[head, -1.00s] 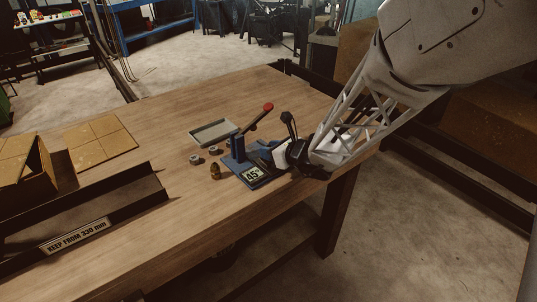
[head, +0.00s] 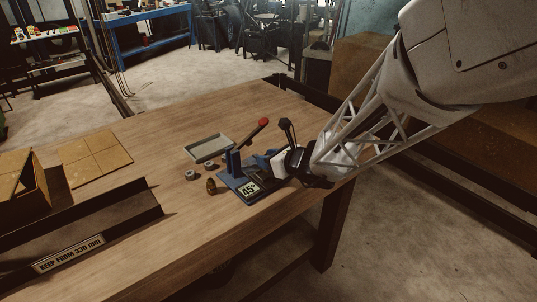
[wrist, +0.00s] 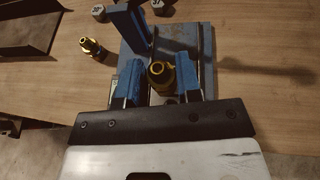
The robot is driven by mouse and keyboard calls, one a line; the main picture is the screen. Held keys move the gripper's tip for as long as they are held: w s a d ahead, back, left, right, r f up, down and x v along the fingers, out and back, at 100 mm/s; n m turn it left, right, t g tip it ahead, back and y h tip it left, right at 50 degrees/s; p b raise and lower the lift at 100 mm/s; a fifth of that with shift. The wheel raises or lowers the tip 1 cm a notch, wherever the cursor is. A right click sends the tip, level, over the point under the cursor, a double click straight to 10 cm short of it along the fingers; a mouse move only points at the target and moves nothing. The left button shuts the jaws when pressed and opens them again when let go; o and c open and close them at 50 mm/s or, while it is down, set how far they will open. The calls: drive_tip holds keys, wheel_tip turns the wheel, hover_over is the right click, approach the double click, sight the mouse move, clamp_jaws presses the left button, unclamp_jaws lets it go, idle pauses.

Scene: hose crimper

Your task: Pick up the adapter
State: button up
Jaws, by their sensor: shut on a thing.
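My gripper (wrist: 160,88) is at the blue crimper (head: 245,184), over its right part in the head view. In the wrist view a brass adapter (wrist: 160,77) stands end-up between my two fingers, and my gripper is shut on it. Its lower part is hidden, and the head view does not show it behind my wrist. A second brass fitting (wrist: 92,48) lies on the table left of the crimper; it also shows in the head view (head: 211,186).
Two small grey hex pieces (head: 190,175) and a grey tray (head: 209,148) lie beyond the crimper. Its red-knobbed lever (head: 263,122) and a black-knobbed lever (head: 285,124) rise near my gripper. A dark trough (head: 100,225) is at left. Bare wood lies between.

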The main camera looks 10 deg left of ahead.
drive_tip(key=s+d, duration=0.2)
drive_tip(key=s, duration=0.4)
drive_tip(key=s+d+r, duration=0.1)
drive_tip(key=s+d, duration=0.2)
drive_tip(key=s, duration=0.3)
drive_tip(key=shift+s+d+r, duration=0.15)
drive_tip(key=shift+s+d, duration=0.1)
drive_tip(key=shift+s, duration=0.1)
idle(0.4)
